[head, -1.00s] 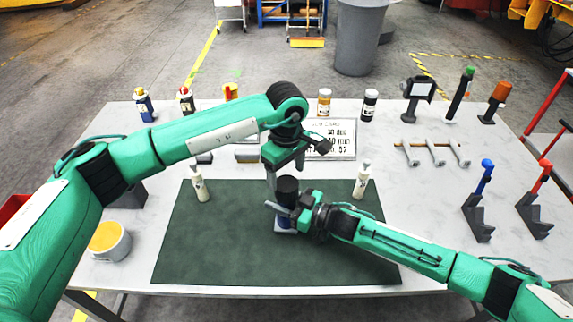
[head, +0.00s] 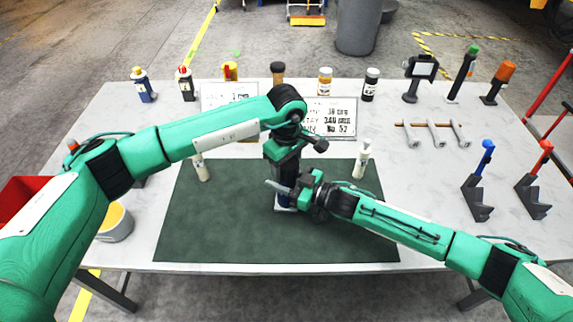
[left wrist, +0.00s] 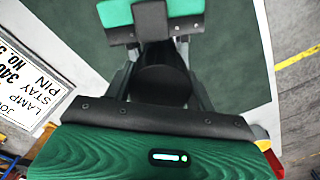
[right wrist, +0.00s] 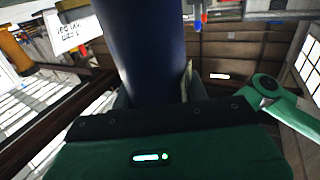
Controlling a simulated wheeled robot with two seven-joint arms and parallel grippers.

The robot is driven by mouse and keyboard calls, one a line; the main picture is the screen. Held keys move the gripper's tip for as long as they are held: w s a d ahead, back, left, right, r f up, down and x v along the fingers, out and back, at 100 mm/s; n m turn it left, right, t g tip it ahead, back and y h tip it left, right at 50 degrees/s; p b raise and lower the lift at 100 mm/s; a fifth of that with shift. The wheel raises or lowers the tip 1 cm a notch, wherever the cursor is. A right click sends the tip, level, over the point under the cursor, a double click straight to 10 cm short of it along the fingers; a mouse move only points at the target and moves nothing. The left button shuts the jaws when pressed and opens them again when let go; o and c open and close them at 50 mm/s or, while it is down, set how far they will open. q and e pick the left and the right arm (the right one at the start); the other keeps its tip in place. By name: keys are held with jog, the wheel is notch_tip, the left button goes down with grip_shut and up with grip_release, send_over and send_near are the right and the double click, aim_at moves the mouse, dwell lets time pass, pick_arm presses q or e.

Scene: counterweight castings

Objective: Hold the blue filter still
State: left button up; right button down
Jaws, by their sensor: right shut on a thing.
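The blue filter (head: 286,201) stands upright on the dark green mat (head: 220,230), largely hidden by my grippers. My right gripper (head: 285,192) is shut on its side; in the right wrist view the filter (right wrist: 145,45) rises as a dark blue cylinder between the fingers. My left gripper (head: 281,170) points down from above, over the filter's top. In the left wrist view a round black piece (left wrist: 163,85) lies between its fingers, which look open to either side of it. Whether they touch it is hard to see.
White bottles (head: 202,170) (head: 361,160) stand near the mat's left and right back areas. A sign (head: 330,115), several bottles and upright tools line the table's back. Blue-handled (head: 480,185) and red-handled (head: 535,185) stands are at right. The mat's front is clear.

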pick_arm(q)
jog(key=n, duration=0.6)
jog(key=shift+n, duration=0.4)
jog(key=n, duration=0.6)
jog(key=shift+n, duration=0.4)
jog(key=o, duration=1.1)
